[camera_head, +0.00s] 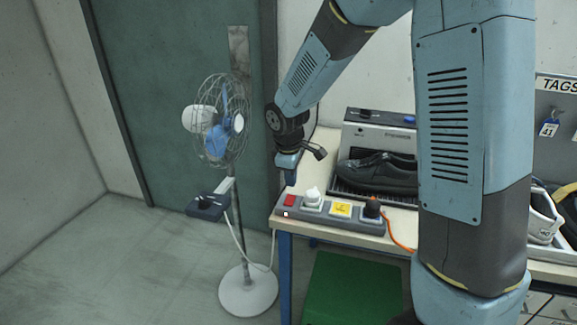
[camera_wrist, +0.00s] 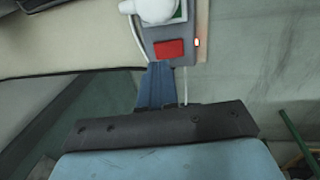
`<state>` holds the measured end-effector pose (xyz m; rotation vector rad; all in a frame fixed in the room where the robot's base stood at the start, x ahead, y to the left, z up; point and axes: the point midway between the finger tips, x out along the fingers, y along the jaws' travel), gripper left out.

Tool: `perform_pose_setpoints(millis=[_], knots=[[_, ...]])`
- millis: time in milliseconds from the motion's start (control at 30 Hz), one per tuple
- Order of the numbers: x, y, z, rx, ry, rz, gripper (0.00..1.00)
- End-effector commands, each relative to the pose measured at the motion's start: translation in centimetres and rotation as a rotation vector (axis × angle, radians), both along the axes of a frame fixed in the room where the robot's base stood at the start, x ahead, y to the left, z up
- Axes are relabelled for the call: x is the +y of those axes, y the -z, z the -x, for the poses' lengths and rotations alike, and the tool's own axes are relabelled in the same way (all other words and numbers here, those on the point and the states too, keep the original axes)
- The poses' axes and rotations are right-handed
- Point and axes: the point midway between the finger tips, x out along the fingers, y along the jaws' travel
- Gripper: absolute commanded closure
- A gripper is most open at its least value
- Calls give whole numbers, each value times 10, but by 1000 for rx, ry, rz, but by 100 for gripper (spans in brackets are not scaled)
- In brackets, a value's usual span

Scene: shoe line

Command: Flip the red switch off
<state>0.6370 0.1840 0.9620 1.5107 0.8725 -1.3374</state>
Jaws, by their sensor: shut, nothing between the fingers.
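The red switch (camera_head: 290,200) is at the left end of a grey power strip (camera_head: 362,224) on the table's front left corner. It also shows in the wrist view (camera_wrist: 169,48), beside a small lit red-orange lamp (camera_wrist: 196,42). My gripper (camera_head: 290,182) points down just above and behind the switch, with its fingers shut and empty. In the wrist view my blue fingers (camera_wrist: 157,68) end close to the near edge of the switch. I cannot tell whether they touch it. Which way the switch is tilted is not clear.
A black shoe (camera_head: 378,174) rests in a machine behind. A standing fan (camera_head: 248,290) is left of the table.

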Motion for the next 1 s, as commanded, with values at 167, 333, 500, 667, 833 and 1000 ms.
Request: perform_pose_setpoints(millis=[167, 333, 500, 667, 833, 1000], knots=[[-2, 29, -4, 3, 0, 1, 100], [-2, 45, -7, 1, -2, 1, 100], [-3, 52, -8, 0, -1, 0, 100], [-3, 53, -8, 0, 0, 0, 100], [-3, 53, -8, 0, -1, 0, 100], [7, 56, -7, 27, -14, -7, 100]])
